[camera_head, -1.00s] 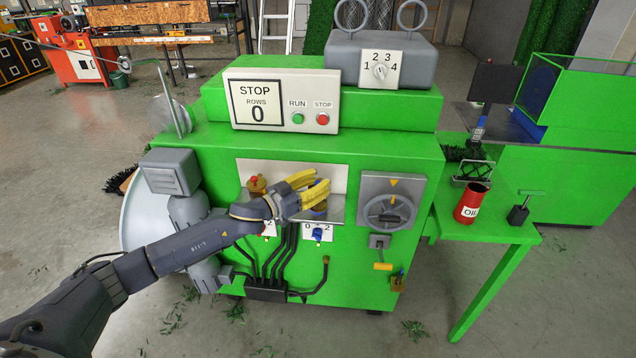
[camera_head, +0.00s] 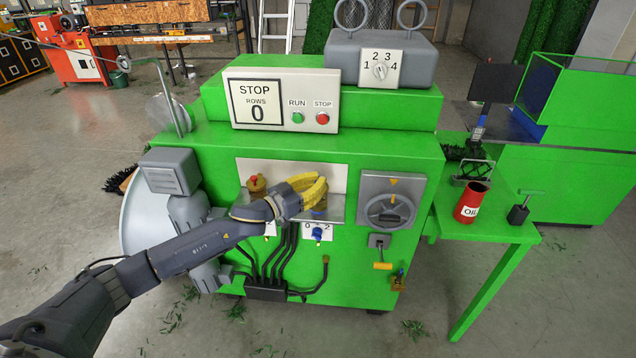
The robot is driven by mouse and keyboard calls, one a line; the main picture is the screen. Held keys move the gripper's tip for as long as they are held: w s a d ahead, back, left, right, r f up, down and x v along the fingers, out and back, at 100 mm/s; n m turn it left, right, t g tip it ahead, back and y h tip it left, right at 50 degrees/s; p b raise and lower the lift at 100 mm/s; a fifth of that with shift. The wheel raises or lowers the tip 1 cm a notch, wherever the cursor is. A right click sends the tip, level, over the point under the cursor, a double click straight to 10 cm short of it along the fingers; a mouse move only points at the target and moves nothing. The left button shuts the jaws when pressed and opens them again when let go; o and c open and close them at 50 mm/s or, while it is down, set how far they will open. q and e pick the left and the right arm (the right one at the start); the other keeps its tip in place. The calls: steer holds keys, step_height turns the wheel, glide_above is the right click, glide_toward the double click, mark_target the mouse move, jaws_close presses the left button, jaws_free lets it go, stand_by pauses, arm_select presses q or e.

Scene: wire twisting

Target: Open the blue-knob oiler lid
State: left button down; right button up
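My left gripper (camera_head: 321,192), with yellow fingers, is in front of the pale panel on the green machine, at the right-hand oiler place. Its fingers cover most of what is there, so the blue-knob oiler and its lid cannot be made out clearly. A small dark bluish part (camera_head: 319,213) shows just under the fingers. Whether the fingers touch or grip the lid cannot be told. A brass oiler with a red top (camera_head: 257,185) stands to the left on the same panel. A blue valve knob (camera_head: 318,234) is below the gripper. My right gripper is not in view.
A grey handwheel (camera_head: 390,210) is close to the right of the gripper. Black hoses (camera_head: 281,255) run below it. A red oil can (camera_head: 472,202) stands on the green side table (camera_head: 500,232). The control panel (camera_head: 282,101) is above.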

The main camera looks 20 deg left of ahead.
arm_select(q)
steer(key=shift+d+r+t, duration=0.15)
steer(key=shift+r+t, duration=0.15)
steer(key=shift+r, duration=0.05)
steer(key=shift+w+d+n+t+y, duration=0.1)
steer(key=shift+d+n+t+y, duration=0.2)
steer(key=shift+n+y, duration=0.45)
steer(key=shift+w+d+n+t+y, duration=0.15)
steer(key=shift+n+t+y, duration=0.25)
steer(key=shift+y, duration=0.5)
steer(key=shift+w+d+n+t+y, duration=0.1)
steer(key=shift+d+n+t+y, duration=0.2)
steer(key=shift+n+y, duration=0.45)
steer(key=shift+w+d+r+n+y, duration=0.1)
steer(key=shift+w+d+n+y, duration=0.1)
steer(key=shift+n+y, duration=0.75)
steer(key=shift+w+d+n+y, duration=0.2)
steer(key=shift+n+y, duration=0.25)
steer(key=shift+y, duration=1)
steer(key=shift+w+d+r+n+y, duration=0.1)
steer(key=shift+w+d+n+y, duration=0.1)
steer(key=shift+n+y, duration=0.75)
steer(key=shift+w+d+y, duration=0.1)
steer(key=shift+y, duration=0.65)
steer(key=c, duration=1.7)
jaws_free()
steer(key=o, duration=0.4)
steer(key=shift+f, duration=0.35)
steer(key=shift+c, duration=0.2)
step_height(320, 180, up, 10)
